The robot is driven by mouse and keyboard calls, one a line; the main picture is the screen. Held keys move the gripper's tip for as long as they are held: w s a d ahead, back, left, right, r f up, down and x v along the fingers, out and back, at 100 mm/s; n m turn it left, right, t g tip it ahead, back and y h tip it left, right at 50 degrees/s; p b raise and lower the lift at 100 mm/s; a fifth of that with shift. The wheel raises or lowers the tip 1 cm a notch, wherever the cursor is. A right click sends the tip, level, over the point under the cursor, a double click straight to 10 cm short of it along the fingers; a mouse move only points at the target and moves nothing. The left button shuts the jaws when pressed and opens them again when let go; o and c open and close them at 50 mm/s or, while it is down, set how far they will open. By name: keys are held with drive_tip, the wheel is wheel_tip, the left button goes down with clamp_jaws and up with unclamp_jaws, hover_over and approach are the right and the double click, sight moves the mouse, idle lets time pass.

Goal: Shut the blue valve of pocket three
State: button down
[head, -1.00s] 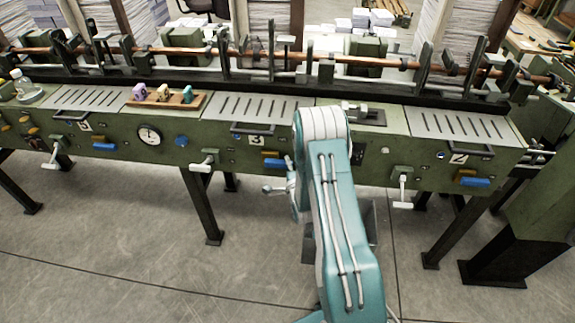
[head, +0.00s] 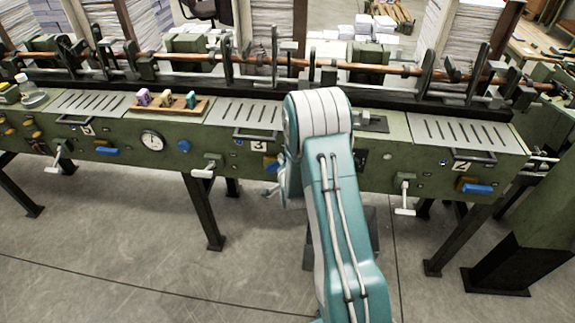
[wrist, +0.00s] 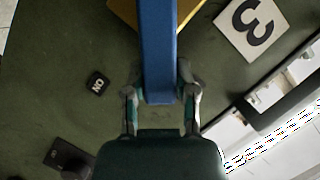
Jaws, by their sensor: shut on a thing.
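The blue valve handle (wrist: 160,50) of pocket three runs straight up and down in the wrist view. Its upper part crosses a yellow fitting (wrist: 126,12). My gripper (wrist: 160,90) is shut on the handle's lower end, one finger on each side.
A black bar handle (wrist: 283,100) is close on the right in the wrist view. A black block (wrist: 68,158) is at the lower left. In the head view a white-ended crank (head: 207,168) sticks out left of my arm. Other blue valves (head: 478,189) sit along the panel.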

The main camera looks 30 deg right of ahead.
sight(272, 152)
drive_tip(key=a+n+g, duration=0.1)
drive_tip(key=w+a+r+n+h, duration=0.1)
drive_tip(key=n, duration=0.1)
drive_tip(key=shift+w+r+g, duration=0.1)
drive_tip(key=shift+r+g, duration=0.05)
drive_tip(key=shift+g, duration=0.25)
drive_tip(key=shift+w+a+r+n+g+h, duration=0.1)
drive_tip(key=shift+w+a+n+g+h, duration=0.25)
drive_tip(key=shift+a+n+h, duration=0.35)
drive_tip(key=shift+w+a+r+n+g+h, duration=0.1)
drive_tip(key=shift+w+a+n+g+h, duration=0.25)
drive_tip(key=shift+n, duration=0.65)
drive_tip(key=shift+c, duration=2)
unclamp_jaws()
drive_tip(key=shift+r, duration=0.15)
drive_tip(key=v, duration=1.2)
drive_tip(key=shift+w+a, duration=0.1)
